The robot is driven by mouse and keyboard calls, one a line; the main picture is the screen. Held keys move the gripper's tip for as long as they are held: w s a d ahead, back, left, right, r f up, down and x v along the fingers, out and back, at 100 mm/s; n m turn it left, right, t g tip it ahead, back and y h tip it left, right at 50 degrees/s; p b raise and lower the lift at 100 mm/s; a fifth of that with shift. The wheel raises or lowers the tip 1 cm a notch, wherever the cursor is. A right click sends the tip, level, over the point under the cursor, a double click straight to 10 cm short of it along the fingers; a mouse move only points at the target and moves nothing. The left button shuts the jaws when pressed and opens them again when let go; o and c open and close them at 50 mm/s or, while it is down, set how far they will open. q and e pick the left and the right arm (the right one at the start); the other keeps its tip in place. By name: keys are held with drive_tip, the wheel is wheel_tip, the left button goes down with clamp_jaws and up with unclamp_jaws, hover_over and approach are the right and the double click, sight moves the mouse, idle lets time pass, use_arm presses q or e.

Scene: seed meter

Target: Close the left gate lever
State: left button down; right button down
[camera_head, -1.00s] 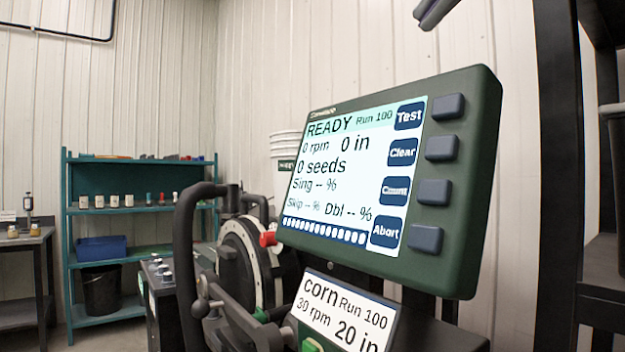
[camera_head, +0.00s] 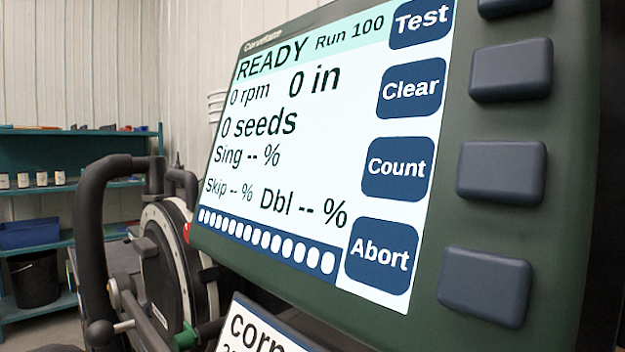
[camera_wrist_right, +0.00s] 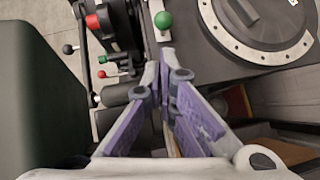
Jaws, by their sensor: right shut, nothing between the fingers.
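My right gripper (camera_wrist_right: 160,62) shows only in the right wrist view. Its purple-padded fingers are shut with nothing between them. Just beyond the fingertips is a green ball knob (camera_wrist_right: 163,20) on a light stem. To the left are a small red ball (camera_wrist_right: 102,73) and a small green grip (camera_wrist_right: 102,59) on thin rods, plus a black ball knob (camera_wrist_right: 68,49). I cannot tell which of these is the left gate lever. In the head view a green part (camera_head: 186,335) shows low beside the round seed meter (camera_head: 165,265). My left gripper is in neither view.
A large monitor (camera_head: 420,285) reading READY fills the right of the head view and hides what is behind it. A thick black curved handle (camera_head: 90,225) stands left of the meter. A teal shelf (camera_head: 60,240) is at the back left.

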drive_tip(key=x, duration=0.9)
drive_tip(key=shift+w+f, duration=0.1)
drive_tip(key=shift+a, duration=0.1)
drive_tip(key=w+a, duration=0.4)
drive_tip(key=shift+w+f, duration=0.1)
drive_tip(key=shift+f, duration=0.05)
